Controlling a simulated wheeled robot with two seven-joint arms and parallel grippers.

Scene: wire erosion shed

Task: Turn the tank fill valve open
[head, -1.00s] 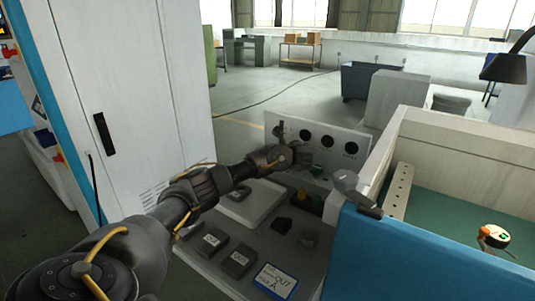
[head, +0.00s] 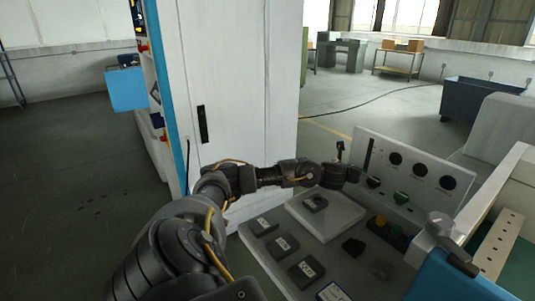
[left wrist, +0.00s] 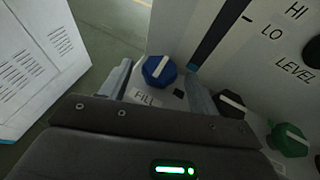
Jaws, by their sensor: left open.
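The fill valve is a blue knob (left wrist: 159,71) with a white pointer line, above a FILL label (left wrist: 146,97) in the left wrist view. Its pointer slants up to the right. My left gripper (left wrist: 160,77) is open, with one finger to each side of the knob in that view; I cannot tell whether they touch it. In the head view my left gripper (head: 345,172) is at the left end of the upright white panel (head: 433,200) and hides the blue knob. My right gripper is not in view.
A black knob (left wrist: 232,103) and a green knob (left wrist: 288,140) sit to the right of the blue one. Black dials (head: 395,158) line the panel above. Several dark labelled blocks (head: 282,245) lie on the grey top. A white cabinet (head: 235,90) stands behind my arm.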

